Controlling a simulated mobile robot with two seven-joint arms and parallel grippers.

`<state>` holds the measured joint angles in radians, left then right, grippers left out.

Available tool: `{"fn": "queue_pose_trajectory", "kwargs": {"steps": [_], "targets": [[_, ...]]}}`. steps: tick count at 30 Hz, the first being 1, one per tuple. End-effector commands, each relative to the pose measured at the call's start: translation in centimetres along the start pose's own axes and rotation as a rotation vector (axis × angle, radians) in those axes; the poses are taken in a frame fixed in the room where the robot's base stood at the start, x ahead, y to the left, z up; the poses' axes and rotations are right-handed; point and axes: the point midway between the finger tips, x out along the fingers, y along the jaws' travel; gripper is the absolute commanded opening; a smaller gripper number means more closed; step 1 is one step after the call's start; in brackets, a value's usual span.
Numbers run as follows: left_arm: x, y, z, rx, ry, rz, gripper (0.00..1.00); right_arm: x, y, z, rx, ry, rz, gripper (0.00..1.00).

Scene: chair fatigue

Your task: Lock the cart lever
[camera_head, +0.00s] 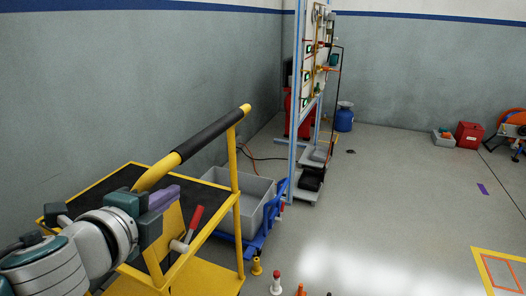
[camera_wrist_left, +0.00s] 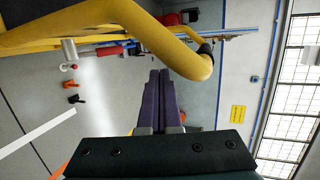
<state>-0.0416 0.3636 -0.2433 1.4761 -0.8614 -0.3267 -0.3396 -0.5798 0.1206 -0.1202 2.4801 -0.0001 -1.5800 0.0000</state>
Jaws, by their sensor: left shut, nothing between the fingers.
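The yellow cart (camera_head: 212,262) stands at the lower left of the head view, with a dark top and a black-gripped push handle (camera_head: 211,134). The cart lever (camera_head: 194,224) has a red grip on a pale metal pivot and slants up at the cart's near side. My left gripper (camera_head: 164,197) is just left of the lever, apart from it in the picture, with its purple fingers shut and empty. In the left wrist view the shut fingers (camera_wrist_left: 160,85) point toward the bent yellow handle tube (camera_wrist_left: 192,60). My right gripper is not in view.
A grey bin (camera_head: 240,200) on a blue frame stands behind the cart, near a tall panel rack (camera_head: 307,90). Small posts (camera_head: 276,283) stand on the floor right of the cart. A red box (camera_head: 469,134) is farther back. The floor at centre right is open.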

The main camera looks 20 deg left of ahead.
Motion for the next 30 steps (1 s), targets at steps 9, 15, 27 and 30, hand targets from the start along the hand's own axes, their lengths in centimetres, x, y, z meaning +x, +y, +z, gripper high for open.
{"fn": "queue_pose_trajectory", "kwargs": {"steps": [9, 15, 27, 30], "targets": [[-2.9, 1.0, 0.4, -0.289, -0.123, 0.076, 0.00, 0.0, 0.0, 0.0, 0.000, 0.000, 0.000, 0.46], [-11.4, 5.5, -0.8, -0.849, -0.354, 0.378, 0.00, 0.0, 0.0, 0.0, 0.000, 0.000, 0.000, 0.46], [-25.9, 4.6, -6.0, -1.272, -0.538, 0.874, 0.00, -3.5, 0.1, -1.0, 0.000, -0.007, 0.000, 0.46], [-26.8, 2.0, -5.8, -1.270, -0.538, 0.872, 0.00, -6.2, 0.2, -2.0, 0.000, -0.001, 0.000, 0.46]]}}
